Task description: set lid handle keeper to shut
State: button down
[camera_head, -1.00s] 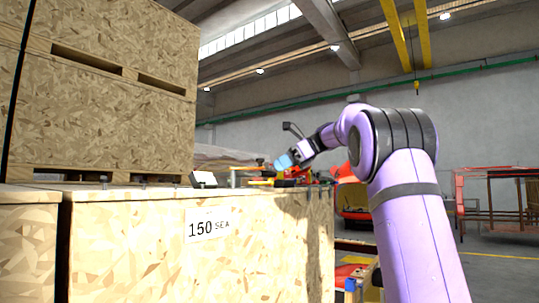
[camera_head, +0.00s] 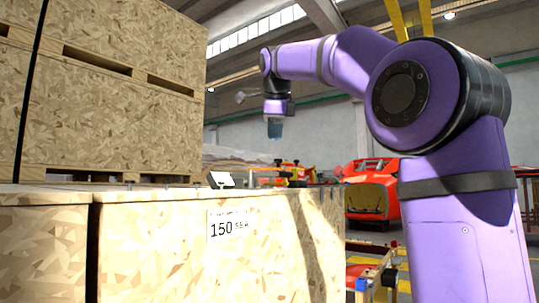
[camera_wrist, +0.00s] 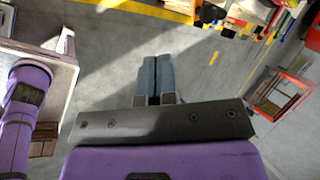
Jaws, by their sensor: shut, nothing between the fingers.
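My gripper (camera_head: 275,130) hangs from my raised purple arm above the crate top in the head view, pointing down. In the wrist view its two blue-grey fingers (camera_wrist: 156,76) lie together, shut and empty, over the open grey floor. I cannot make out a lid handle keeper in either view. A small white-faced object (camera_head: 221,180) stands on the crate top, below and left of my gripper and well apart from it.
A large chipboard crate (camera_head: 140,255) marked 150 fills the front left, with taller stacked crates (camera_head: 115,110) behind. A red nosecone (camera_head: 372,188) stands to the right at the back.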

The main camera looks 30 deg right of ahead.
aim_at(278, 161)
jog(key=w+d+f, duration=0.1)
jog(key=w, duration=0.1)
jog(key=w+d+f+h, duration=0.1)
jog(key=w+d+f, duration=0.1)
jog(key=w+d+f+h, duration=0.1)
jog(key=w+d+f, duration=0.1)
jog(key=w, duration=0.1)
jog(key=shift+d+t, duration=0.25)
jog(key=shift+t, duration=0.05)
jog(key=shift+w, duration=0.1)
dwell(0.3)
jog(key=shift+d, duration=0.1)
dwell(0.3)
jog(key=shift+w+d, duration=0.1)
jog(key=shift+d, duration=0.1)
